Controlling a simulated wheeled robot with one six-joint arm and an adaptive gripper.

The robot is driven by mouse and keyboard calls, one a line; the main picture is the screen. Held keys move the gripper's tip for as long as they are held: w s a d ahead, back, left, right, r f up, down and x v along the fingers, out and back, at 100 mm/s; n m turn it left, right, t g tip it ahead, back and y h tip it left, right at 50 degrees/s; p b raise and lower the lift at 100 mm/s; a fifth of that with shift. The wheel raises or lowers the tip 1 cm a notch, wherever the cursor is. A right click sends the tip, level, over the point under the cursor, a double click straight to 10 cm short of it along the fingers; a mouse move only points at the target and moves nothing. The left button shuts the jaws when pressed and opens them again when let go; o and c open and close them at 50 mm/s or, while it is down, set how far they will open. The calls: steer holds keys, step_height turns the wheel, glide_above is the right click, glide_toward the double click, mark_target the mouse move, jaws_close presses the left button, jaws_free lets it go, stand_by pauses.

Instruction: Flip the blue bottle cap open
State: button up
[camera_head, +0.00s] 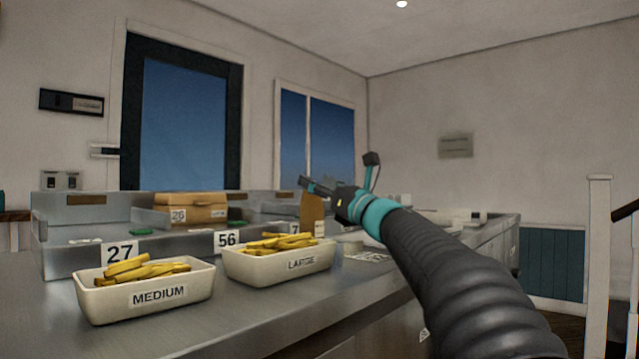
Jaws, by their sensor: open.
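I cannot make out a blue bottle or its cap in this view; my arm covers part of the counter on the right. My gripper (309,185) is at the end of my arm, raised above the counter near the middle of the picture. It is open, seen small and from behind, and nothing shows between its fingers. A brown upright bag-like thing (312,207) stands just below and behind the gripper; I cannot tell the distance between them.
White tubs of fries marked MEDIUM (92,301) and LARGE (238,268) stand at the front of the steel counter (260,318). A cardboard box (190,201) is behind them. Small pale items sit on the counter behind my arm. A white post (597,265) stands at right.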

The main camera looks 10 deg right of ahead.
jaws_close()
steer(key=shift+r+p, duration=0.1)
steer(key=shift+p, duration=0.2)
steer(key=r+p, duration=0.1)
steer(key=p, duration=0.2)
steer(key=shift+g, duration=0.3)
steer(key=p, duration=0.2)
steer(key=g+h+p, duration=0.1)
steer(key=p, duration=0.1)
steer(key=shift+w+r, duration=0.1)
steer(key=shift+r, duration=0.15)
steer(key=shift+w+a+g+h+p, duration=0.1)
steer(key=shift+w+g+h+p, duration=0.05)
steer(key=shift+g+h+p, duration=0.8)
steer(key=shift+w+a+r+g+h, duration=0.2)
steer(key=shift+g+h, duration=0.3)
steer(key=shift+g, duration=0.5)
steer(key=shift+w+a+r+g+h, duration=0.1)
steer(key=shift+w+r+g+h, duration=0.25)
steer(key=shift+g, duration=0.6)
steer(key=shift+f+h, duration=0.15)
steer(key=shift+h, duration=0.15)
